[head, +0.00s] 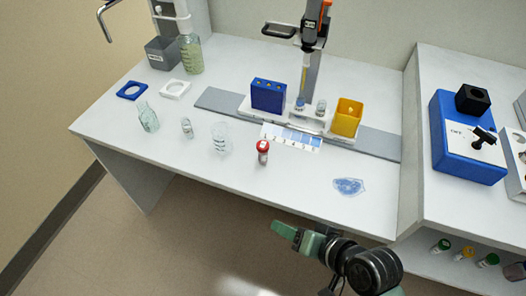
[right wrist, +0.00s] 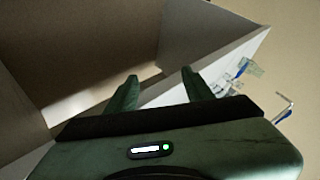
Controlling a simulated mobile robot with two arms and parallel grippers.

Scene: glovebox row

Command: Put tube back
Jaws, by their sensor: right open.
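A small tube with a red cap (head: 263,151) stands upright near the front middle of the white bench. A blue block rack (head: 268,96) with small yellow spots on its top stands behind it. Several tubes with green and yellow caps (head: 467,253) sit at the lower right, below the right-hand bench. My right gripper (head: 284,231) is in front of the bench edge, well apart from the red-capped tube. In the right wrist view the right gripper (right wrist: 159,88) is open with nothing between its fingers. My left gripper is in neither view.
Glassware (head: 148,117) stands left. A clear blue-tinted patch (head: 349,186) lies front right. A blue device (head: 466,135) stands on the right bench.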

